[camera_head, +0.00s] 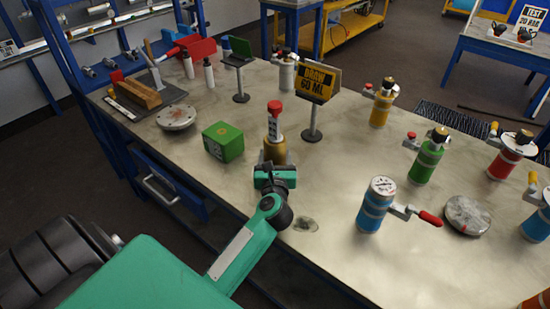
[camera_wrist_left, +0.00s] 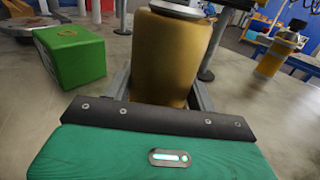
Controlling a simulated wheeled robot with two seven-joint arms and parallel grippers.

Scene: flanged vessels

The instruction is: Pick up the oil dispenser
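The oil dispenser, which I take to be the gold vessel with a red top (camera_head: 275,150), stands upright on the table. Its gold body (camera_wrist_left: 172,55) fills the middle of the left wrist view; its top is cut off there. My left gripper (camera_head: 272,170) is low at the near side of this vessel, with its green and black palm facing it. In the left wrist view its fingers (camera_wrist_left: 160,85) lie on either side of the gold body and look open around it; contact cannot be seen. My right gripper is not in view.
A green box (camera_head: 223,141) stands close left of the vessel. A blue vessel (camera_head: 374,205), a green vessel (camera_head: 428,157) and a yellow vessel (camera_head: 381,105) stand to the right. A round flange (camera_head: 176,117) lies left.

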